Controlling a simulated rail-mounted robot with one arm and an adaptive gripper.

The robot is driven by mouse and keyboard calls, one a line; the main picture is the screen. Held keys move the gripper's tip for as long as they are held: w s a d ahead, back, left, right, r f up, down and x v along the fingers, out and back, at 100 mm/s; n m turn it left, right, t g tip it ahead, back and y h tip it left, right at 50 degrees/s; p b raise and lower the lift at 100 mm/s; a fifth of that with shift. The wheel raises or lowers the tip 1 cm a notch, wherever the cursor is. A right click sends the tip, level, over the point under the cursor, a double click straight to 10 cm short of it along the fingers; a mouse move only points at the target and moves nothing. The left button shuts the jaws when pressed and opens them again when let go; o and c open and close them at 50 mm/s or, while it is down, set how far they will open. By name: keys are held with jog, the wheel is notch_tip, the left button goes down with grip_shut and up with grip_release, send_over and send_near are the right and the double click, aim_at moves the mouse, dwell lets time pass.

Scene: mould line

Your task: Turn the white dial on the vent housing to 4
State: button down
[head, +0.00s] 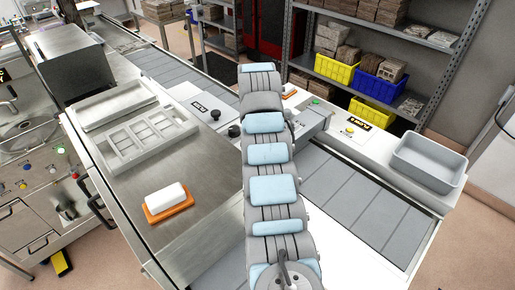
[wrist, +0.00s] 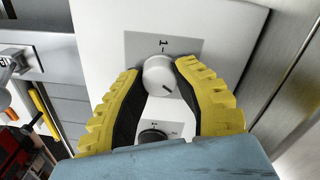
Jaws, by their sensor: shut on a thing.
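The white dial (wrist: 158,77) shows in the wrist view on a grey plate on the white vent housing (wrist: 100,18). My gripper (wrist: 158,68) has a yellow-ribbed finger on each side of the dial and is shut on it. A dark pointer line on the dial's face points toward the lower right of the picture. A mark that looks like a 1 stands on the plate above the dial; other scale marks are not readable. A black dial (wrist: 152,136) sits below, partly hidden by my gripper. In the head view my arm hides the gripper and white dial.
In the head view, a steel table with a white block on an orange base (head: 168,201) and a pale mould tray (head: 122,134) stands left. A grey bin (head: 428,162) stands right. Shelves with yellow and blue bins (head: 378,88) stand behind.

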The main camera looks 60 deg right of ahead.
jog(key=m, duration=0.1)
jog(key=m+b, duration=0.1)
jog(key=shift+w+a+f+m, duration=0.15)
jog(key=shift+f+m, duration=0.1)
jog(key=shift+m, duration=0.15)
jog(key=m+b, duration=0.1)
jog(key=m, duration=0.1)
jog(key=shift+r+m, duration=0.1)
jog(key=shift+m, duration=0.3)
jog(key=shift+r+m, duration=0.15)
jog(key=shift+m, duration=0.65)
jog(key=shift+m+p, duration=0.65)
jog(key=shift+m, duration=1.05)
jog(key=shift+d, duration=0.2)
jog(key=c, duration=0.7)
grip_release()
jog(key=shift+r+m, duration=0.1)
jog(key=shift+m, duration=0.2)
